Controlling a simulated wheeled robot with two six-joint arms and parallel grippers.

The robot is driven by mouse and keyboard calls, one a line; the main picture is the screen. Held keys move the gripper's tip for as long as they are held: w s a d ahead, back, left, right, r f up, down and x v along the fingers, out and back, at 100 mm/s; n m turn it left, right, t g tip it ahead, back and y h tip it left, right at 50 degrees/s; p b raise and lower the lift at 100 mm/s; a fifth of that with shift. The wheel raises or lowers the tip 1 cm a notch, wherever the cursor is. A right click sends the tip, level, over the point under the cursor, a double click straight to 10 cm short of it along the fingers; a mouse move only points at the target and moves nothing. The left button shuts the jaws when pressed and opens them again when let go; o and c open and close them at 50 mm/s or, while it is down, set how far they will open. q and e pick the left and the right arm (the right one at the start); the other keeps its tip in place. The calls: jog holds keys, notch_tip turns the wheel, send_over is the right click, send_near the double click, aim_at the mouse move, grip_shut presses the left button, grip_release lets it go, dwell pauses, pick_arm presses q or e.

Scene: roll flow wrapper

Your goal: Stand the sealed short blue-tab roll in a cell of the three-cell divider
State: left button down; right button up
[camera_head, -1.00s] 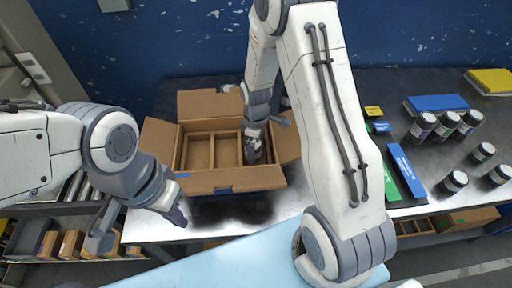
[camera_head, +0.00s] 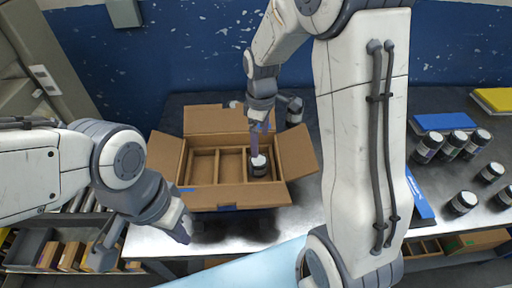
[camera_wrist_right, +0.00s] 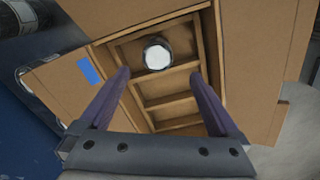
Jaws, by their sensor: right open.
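A cardboard box (camera_head: 238,196) with open flaps holds a three-cell divider (camera_head: 217,166). A dark roll with a white top (camera_head: 259,168) stands upright in the right-hand cell in the head view. In the right wrist view the roll (camera_wrist_right: 158,55) shows in the far cell, and the other two cells look empty. No blue tab can be made out on it. My right gripper (camera_head: 259,143) is open above that cell, its fingers (camera_wrist_right: 160,76) apart and empty in the wrist view. My left gripper (camera_head: 182,230) hangs left of the box's front; its finger gap is not clear.
Several dark jars or rolls with white tops (camera_head: 463,202) stand on the table at the right. A blue block (camera_head: 443,122) and a yellow block (camera_head: 495,99) lie behind them. Bins (camera_head: 50,250) stand low at the left. My right arm covers the table's middle right.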

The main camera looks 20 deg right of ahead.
jog(key=s+a+r+m, duration=0.1)
jog(key=s+a+r, duration=0.4)
jog(key=s+a, duration=0.5)
jog(key=s+a+r+m+y, duration=0.1)
jog(key=s+a, duration=0.3)
jog(key=s, duration=0.9)
jog(key=shift+r+m, duration=0.4)
jog(key=shift+m, duration=0.1)
